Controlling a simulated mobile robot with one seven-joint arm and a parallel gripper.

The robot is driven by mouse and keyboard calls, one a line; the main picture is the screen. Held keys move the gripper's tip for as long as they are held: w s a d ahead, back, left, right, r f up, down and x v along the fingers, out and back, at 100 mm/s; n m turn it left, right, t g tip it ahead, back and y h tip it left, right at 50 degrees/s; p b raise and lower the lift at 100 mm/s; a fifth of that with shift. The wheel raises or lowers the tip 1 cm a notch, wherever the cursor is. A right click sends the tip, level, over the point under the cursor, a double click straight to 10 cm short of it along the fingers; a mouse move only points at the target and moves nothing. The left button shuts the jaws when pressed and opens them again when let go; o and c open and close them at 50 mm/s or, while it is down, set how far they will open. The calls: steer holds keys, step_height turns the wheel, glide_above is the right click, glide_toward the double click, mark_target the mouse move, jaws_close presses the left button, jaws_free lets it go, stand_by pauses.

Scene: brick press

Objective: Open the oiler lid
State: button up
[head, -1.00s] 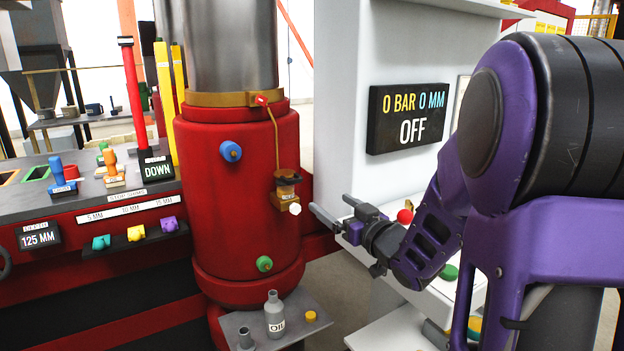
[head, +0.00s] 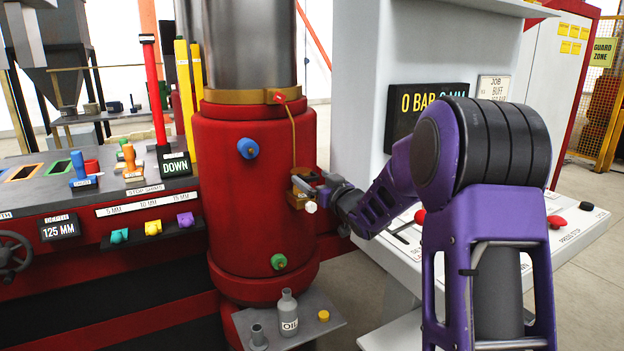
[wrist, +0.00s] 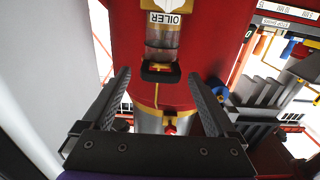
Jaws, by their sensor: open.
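The oiler (head: 297,201) is a small brass-brown fitting with a pale knob, mounted on the front of the red cylinder. In the wrist view it appears upside down, with an OILER label (wrist: 166,18) and a clear cup (wrist: 161,40). Its dark lid (wrist: 150,76) with a yellowish middle lies at the cup's end, between and slightly beyond my fingertips. My gripper (head: 304,184) is open at the oiler; in the wrist view (wrist: 158,74) its two fingers flank the lid with a gap on each side. In the head view my fingers hide most of the lid.
The red cylinder (head: 240,215) stands close behind the oiler, with a thin brass pipe (head: 294,135) above it. A shelf (head: 325,335) below holds a grey oil bottle (head: 288,315) and a yellow cap (head: 323,315). The white control cabinet (head: 360,60) stands right of the cylinder.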

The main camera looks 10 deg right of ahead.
steer(key=shift+w+a, duration=0.2)
steer(key=shift+w, duration=0.3)
jaws_close()
